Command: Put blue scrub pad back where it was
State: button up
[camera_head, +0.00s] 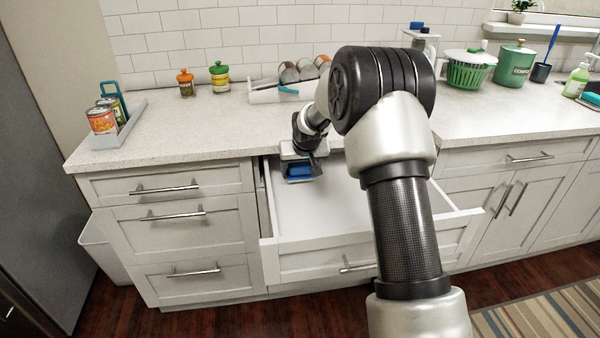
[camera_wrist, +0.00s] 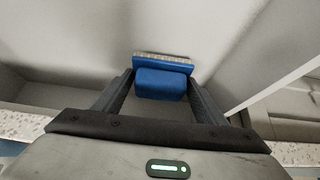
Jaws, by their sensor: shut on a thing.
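The blue scrub pad (camera_wrist: 162,85) shows between my gripper's two fingers in the wrist view, a blue block with a grey, rough-looking strip along its far edge. My gripper (camera_wrist: 160,98) is shut on it. In the head view the blue pad (camera_head: 299,171) hangs below my gripper (camera_head: 300,163), at the back left of the open drawer (camera_head: 335,215). Whether the pad touches the drawer floor cannot be told. My arm hides part of the drawer's right side.
The visible drawer floor is bare and white. The countertop (camera_head: 200,128) overhangs the drawer's back. On it stand a grey tray with cans (camera_head: 132,118), two jars (camera_head: 219,76), a can rack (camera_head: 265,93), a green colander (camera_head: 467,72) and a compost bin (camera_head: 514,66).

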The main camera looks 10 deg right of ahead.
jog(key=shift+s+f, duration=0.1)
jog(key=shift+f, duration=0.4)
jog(key=shift+f, duration=0.15)
jog(key=o, duration=1.1)
